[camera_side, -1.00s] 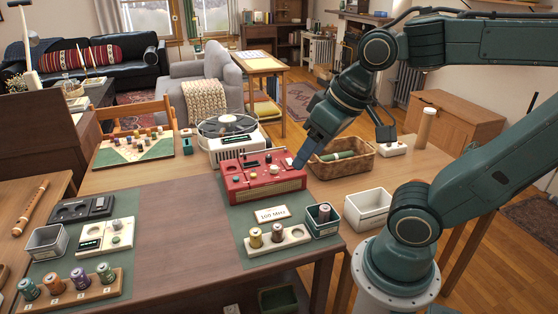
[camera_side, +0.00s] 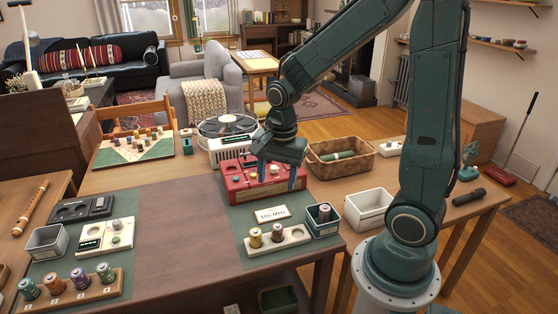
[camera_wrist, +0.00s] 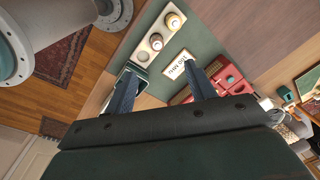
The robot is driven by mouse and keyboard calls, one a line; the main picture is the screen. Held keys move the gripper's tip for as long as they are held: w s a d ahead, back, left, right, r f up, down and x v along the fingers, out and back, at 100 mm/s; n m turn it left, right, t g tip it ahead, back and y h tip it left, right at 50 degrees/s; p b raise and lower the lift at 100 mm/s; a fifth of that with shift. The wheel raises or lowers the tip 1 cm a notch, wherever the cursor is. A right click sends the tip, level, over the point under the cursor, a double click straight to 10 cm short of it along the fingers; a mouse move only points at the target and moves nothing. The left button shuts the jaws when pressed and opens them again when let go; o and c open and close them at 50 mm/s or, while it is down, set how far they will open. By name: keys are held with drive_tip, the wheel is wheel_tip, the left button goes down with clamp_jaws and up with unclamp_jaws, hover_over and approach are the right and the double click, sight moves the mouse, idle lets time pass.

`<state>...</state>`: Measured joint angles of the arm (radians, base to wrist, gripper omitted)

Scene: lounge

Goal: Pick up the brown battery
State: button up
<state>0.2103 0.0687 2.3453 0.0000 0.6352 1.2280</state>
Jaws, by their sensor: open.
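My gripper (camera_side: 278,178) is open and empty, pointing down over the red radio (camera_side: 262,193). Its two fingers also show in the wrist view (camera_wrist: 162,78). A white holder (camera_side: 303,235) nearer the camera carries an upright yellowish battery (camera_side: 255,238) and a darker brownish one (camera_side: 277,233). Both show in the wrist view, beyond the fingertips. A brown-grey battery (camera_side: 324,213) stands in a small tin (camera_side: 312,227). A wooden rack (camera_side: 75,299) at front left holds several batteries, among them a copper-brown one (camera_side: 54,281). I cannot tell for sure which is the brown battery.
A white bin (camera_side: 367,211) and a wicker basket (camera_side: 341,163) are to the right. A white fan unit (camera_side: 232,150) is behind the radio. The middle of the table (camera_side: 180,235) is clear.

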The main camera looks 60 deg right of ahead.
sight(277, 226)
drive_tip(key=f+m, duration=0.1)
drive_tip(key=d+f+m, duration=0.1)
drive_tip(key=f, duration=0.1)
drive_tip(key=w+d+f+m+g, duration=0.1)
drive_tip(key=f+m, duration=0.1)
drive_tip(key=shift+f, duration=0.15)
drive_tip(key=shift+f, duration=4.2)
drive_tip(key=shift+f, duration=2.6)
drive_tip(key=c, duration=1.1)
